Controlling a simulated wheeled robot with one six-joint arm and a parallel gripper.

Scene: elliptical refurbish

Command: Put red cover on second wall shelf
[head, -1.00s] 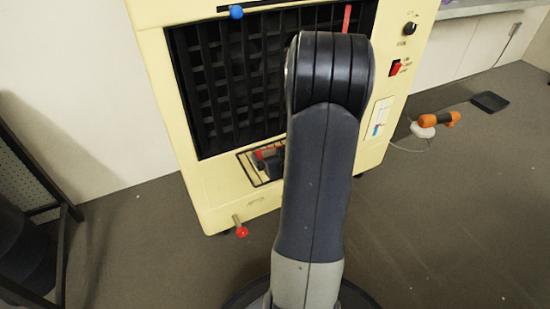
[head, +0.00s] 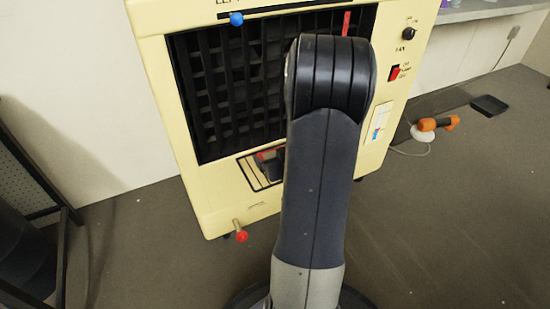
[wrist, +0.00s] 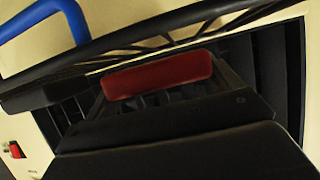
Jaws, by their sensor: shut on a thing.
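My gripper (head: 272,165) is low in front of the cream cooler, mostly hidden behind my arm in the head view. A red piece (head: 268,154) shows at it. In the wrist view a red rounded block (wrist: 158,76), which looks like the red cover, lies against the dark gripper parts (wrist: 170,118); the exact grip is hidden. A thin black frame (head: 247,175) surrounds the gripper in the head view; I cannot tell whether it is held. No wall shelf is in view.
The cream cooler (head: 230,200) with a dark grille (head: 225,90) stands directly ahead. A red-ended tap (head: 241,236) sticks out low. An orange tool (head: 436,124) lies on the floor at right. A black rack (head: 35,175) stands at left. Floor at lower right is clear.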

